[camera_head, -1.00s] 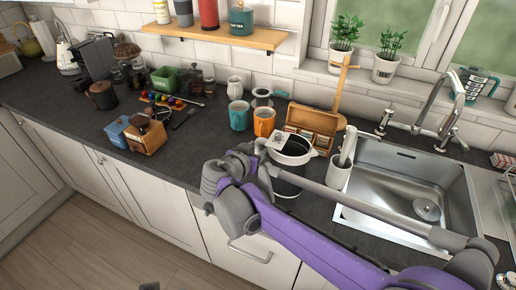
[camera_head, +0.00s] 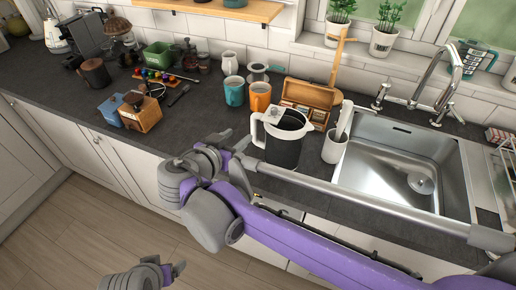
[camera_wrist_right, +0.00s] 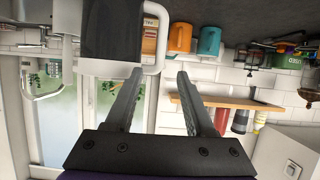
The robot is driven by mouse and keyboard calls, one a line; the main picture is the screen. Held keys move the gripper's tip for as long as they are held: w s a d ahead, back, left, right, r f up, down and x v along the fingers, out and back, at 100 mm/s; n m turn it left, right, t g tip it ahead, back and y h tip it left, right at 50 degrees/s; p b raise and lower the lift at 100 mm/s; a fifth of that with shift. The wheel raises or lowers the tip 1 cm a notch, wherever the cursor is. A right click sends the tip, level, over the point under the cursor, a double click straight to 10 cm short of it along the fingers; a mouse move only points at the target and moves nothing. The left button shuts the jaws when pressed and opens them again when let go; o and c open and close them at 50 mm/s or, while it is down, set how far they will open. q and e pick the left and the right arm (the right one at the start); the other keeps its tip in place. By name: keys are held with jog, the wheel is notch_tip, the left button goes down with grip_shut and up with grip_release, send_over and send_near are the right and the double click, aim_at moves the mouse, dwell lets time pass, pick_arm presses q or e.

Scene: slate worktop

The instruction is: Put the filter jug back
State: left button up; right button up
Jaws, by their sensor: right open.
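The filter jug (camera_head: 284,153), white with a dark body and a white handle, stands upright on the slate worktop by the sink. In the right wrist view, which is upside down, its dark body (camera_wrist_right: 108,35) and white handle (camera_wrist_right: 157,32) are at the top. My right gripper (camera_head: 226,141) is open and empty, just left of the jug on its handle side. In the wrist view its fingers (camera_wrist_right: 159,77) are spread, with the handle just beyond the left one. My left gripper (camera_head: 170,269) is low in the picture over the floor, away from the jug; its jaw opening is unclear.
A white utensil pot (camera_head: 334,148) stands right of the jug, beside the sink (camera_head: 400,165). A wooden box (camera_head: 307,97) is behind it. Orange (camera_head: 260,97) and teal (camera_head: 234,91) mugs stand behind left. A wooden grinder (camera_head: 139,113) is farther left. Worktop between grinder and jug is clear.

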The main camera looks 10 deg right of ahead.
jog(key=s+d+f+n+g+y, duration=0.3)
jog(key=s+d+f+g, duration=0.2)
jog(key=s+d+f, duration=0.7)
jog(key=s+d+f+n+g+y, duration=0.1)
jog(key=s+f+n+y, duration=0.2)
jog(key=s+f, duration=0.3)
jog(key=s+y, duration=0.1)
jog(key=s, duration=0.3)
jog(key=shift+d+f+n+y, duration=0.25)
jog(key=shift+d+n+y, duration=0.05)
jog(key=shift+d, duration=0.1)
jog(key=shift+c, duration=0.2)
dwell(0.5)
